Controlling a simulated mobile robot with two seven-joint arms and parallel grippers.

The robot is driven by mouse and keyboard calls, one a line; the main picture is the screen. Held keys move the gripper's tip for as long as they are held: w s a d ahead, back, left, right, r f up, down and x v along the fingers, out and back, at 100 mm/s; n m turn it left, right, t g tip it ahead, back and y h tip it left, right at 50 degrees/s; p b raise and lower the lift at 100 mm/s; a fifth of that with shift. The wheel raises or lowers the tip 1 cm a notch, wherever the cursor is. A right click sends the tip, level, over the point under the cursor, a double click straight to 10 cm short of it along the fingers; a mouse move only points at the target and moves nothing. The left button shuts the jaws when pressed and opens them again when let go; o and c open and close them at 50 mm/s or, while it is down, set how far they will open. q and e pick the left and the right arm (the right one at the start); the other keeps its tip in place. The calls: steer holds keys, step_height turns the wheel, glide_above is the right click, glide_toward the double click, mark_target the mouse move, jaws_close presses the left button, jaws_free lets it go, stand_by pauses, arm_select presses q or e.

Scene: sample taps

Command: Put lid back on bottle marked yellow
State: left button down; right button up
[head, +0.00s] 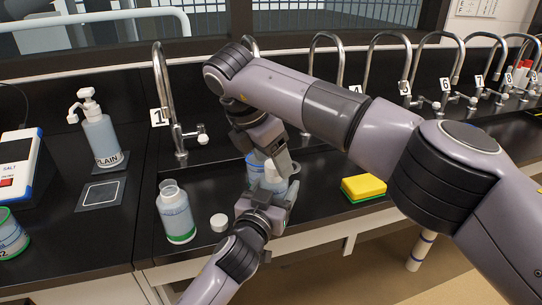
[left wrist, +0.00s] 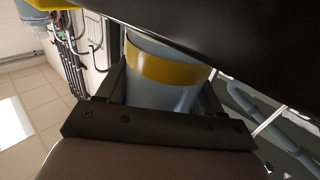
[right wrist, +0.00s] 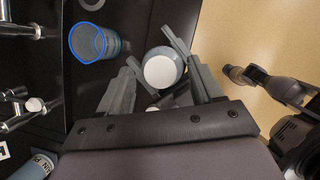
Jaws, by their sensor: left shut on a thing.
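The bottle with a yellow band (left wrist: 165,68) is between the fingers of my left gripper (left wrist: 165,95), which is shut on it. In the head view my left gripper (head: 266,205) holds it above the counter's front edge. A round white lid (right wrist: 160,72) shows over this bottle in the right wrist view; I cannot tell if it is fully seated. My right gripper (right wrist: 163,85) looks open, its fingers apart on both sides of the lid. In the head view my right arm partly hides the bottle's white top (head: 272,174).
An open bottle with a green band (head: 175,212) stands at left with a loose white lid (head: 218,222) beside it. An open blue-rimmed bottle (right wrist: 88,42) stands behind. A yellow sponge (head: 363,187) lies at right. Taps (head: 162,90) line the back.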

steer(key=shift+r, duration=2.25)
steer(key=o, duration=0.6)
steer(key=shift+c, duration=0.2)
arm_select(q)
steer(key=shift+c, duration=0.4)
jaws_free()
steer(key=shift+s, duration=0.1)
steer(key=shift+v, duration=3.5)
arm_select(e)
steer(key=shift+f, duration=0.1)
